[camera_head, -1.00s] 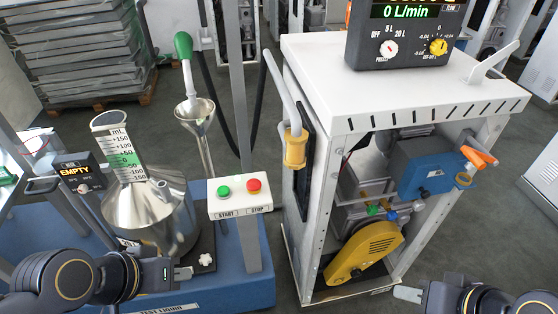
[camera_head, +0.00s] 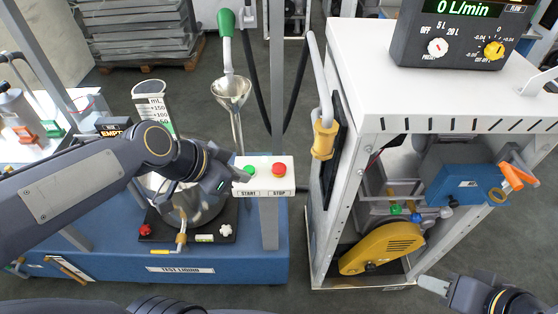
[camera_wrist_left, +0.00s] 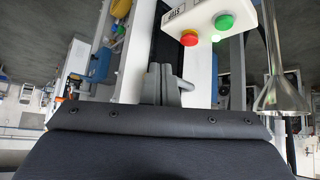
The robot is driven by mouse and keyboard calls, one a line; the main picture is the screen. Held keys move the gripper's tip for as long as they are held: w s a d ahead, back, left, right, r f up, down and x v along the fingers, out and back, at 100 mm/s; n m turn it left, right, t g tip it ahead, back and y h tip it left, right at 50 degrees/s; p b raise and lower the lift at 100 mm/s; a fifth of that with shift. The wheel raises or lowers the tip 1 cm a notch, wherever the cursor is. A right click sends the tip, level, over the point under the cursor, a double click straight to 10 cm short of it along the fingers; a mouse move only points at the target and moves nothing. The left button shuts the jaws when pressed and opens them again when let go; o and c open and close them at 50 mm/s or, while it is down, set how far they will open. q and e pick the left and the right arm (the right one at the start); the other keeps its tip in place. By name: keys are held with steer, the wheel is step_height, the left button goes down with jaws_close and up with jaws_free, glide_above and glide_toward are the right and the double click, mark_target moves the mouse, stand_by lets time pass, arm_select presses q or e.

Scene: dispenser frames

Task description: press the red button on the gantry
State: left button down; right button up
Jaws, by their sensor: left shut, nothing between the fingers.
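The red button (camera_head: 279,169), labelled STOP, sits on the right of a white button box (camera_head: 264,189) on a grey post. The green START button (camera_head: 247,171) sits to its left, partly behind my left gripper. My left gripper (camera_head: 238,174) is shut and empty at the left end of the box, apart from the red button. In the left wrist view, the red button (camera_wrist_left: 189,39) is up and right of the shut fingers (camera_wrist_left: 163,80). My right gripper (camera_head: 434,285) is at the lower right, far from the box; its opening is unclear.
A white cabinet (camera_head: 450,80) with a yellow-handled hose (camera_head: 324,139) stands right of the post. A metal funnel (camera_head: 231,92) hangs behind the box. A steel vessel (camera_head: 205,212) stands on the blue base (camera_head: 110,261) below my left arm.

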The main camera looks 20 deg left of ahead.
arm_select(q)
steer(key=w+d+m+p, duration=0.1)
steer(key=w+d+m, duration=0.1)
steer(key=w+m, duration=0.45)
steer(key=m+p, duration=0.1)
steer(key=m, duration=0.2)
glide_above(275, 168)
steer(key=shift+f+t, duration=0.4)
steer(key=shift+f, duration=0.1)
step_height(275, 168, down, 8)
steer(key=b, duration=0.5)
steer(key=shift+f+b, duration=0.45)
steer(key=shift+b, duration=0.35)
stand_by(0.3)
steer(key=shift+f+b, duration=0.4)
steer(key=shift+b, duration=0.35)
